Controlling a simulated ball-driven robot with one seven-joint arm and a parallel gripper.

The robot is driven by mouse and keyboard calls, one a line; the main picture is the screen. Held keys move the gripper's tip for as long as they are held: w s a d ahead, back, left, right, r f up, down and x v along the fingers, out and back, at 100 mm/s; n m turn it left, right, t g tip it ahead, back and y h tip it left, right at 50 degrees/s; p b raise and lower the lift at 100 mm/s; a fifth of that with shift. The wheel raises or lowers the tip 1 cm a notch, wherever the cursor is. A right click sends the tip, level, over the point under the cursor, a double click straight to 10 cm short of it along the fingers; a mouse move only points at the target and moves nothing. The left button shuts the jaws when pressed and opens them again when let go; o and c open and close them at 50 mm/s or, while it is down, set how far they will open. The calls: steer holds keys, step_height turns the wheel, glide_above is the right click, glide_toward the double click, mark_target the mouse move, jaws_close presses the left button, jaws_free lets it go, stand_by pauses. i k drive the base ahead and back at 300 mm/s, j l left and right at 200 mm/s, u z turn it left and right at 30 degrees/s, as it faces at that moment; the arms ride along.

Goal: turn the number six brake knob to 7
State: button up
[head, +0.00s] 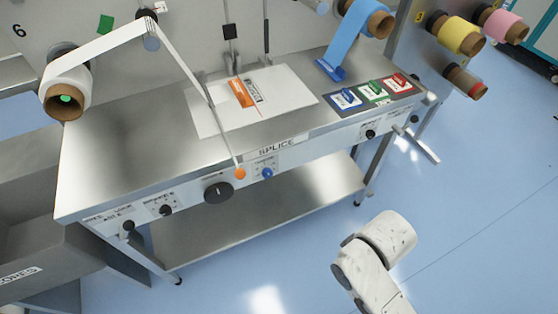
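A black number 6 (19,31) is printed on the grey wall at the upper left, above a white roll. Two small black knobs sit on the left of the bench's front panel: one at the far left (128,225) and one just right of it (165,209). A larger black dial (218,191) is right of these. Two more small black knobs are at the right end, one left (370,134) and one right (414,118). Their labels and settings are too small to read, so I cannot tell which is the number six brake knob. My gripper is not in view; only white links of my arm show.
The steel bench (110,150) carries a white board (205,125). An orange ball (240,173) and a blue knob (267,172) are on its front. A metal bar (425,150) juts out at the right end. A grey bin (40,265) stands at left. The blue floor in front is clear.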

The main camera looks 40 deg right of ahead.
mark_target(165, 210)
steer(key=j+u, duration=0.35)
steer(key=i+j+u, duration=0.15)
steer(key=j+u, duration=0.2)
